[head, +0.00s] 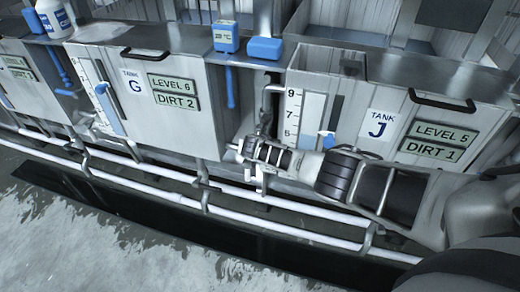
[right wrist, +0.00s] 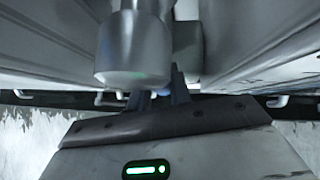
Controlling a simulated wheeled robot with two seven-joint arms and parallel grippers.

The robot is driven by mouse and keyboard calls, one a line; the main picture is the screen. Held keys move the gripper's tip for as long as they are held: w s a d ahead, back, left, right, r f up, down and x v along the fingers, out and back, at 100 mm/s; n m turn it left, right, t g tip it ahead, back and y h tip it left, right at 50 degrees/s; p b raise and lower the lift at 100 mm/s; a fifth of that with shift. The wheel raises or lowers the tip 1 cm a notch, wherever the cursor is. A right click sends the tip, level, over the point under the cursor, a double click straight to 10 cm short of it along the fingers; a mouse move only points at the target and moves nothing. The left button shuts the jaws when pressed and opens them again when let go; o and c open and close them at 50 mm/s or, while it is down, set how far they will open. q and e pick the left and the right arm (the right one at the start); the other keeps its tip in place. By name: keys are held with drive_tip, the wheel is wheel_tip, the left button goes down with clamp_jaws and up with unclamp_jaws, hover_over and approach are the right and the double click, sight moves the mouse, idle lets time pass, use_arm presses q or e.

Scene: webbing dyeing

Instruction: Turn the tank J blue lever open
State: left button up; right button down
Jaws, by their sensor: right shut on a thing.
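Tank J (head: 378,124) is a pale panelled tank at the right in the head view, with a level gauge (head: 307,118) on its front. My right gripper (head: 243,149) reaches in from the right to the pipework at the left edge of tank J. In the right wrist view its dark fingers (right wrist: 165,88) are below a thick grey metal cylinder (right wrist: 138,48). The fingers are shut on the tank J blue lever (right wrist: 137,94), of which only a small bluish patch shows. The rest of the lever is hidden, so its angle cannot be told. My left gripper is out of view.
Tank G (head: 138,105) stands to the left with its own gauge. White horizontal rails (head: 277,225) run along the front of the tanks below my arm. A blue box (head: 227,36) with a hanging blue rod and another blue box (head: 264,48) sit on the ledge above.

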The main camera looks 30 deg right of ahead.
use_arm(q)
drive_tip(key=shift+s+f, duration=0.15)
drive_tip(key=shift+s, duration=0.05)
use_arm(e)
drive_tip(key=shift+s+d+f, duration=0.1)
drive_tip(key=shift+f, duration=0.05)
drive_tip(key=c, duration=1.3)
unclamp_jaws()
drive_tip(key=shift+s+a+r+p, duration=0.15)
drive_tip(key=shift+a+r+p, duration=0.05)
drive_tip(key=shift+r+p, duration=0.25)
use_arm(q)
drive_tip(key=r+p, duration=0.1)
drive_tip(key=p, duration=0.1)
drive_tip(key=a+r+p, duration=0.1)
drive_tip(key=p, duration=0.1)
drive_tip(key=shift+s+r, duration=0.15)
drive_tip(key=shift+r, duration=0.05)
use_arm(e)
drive_tip(key=v, duration=1.5)
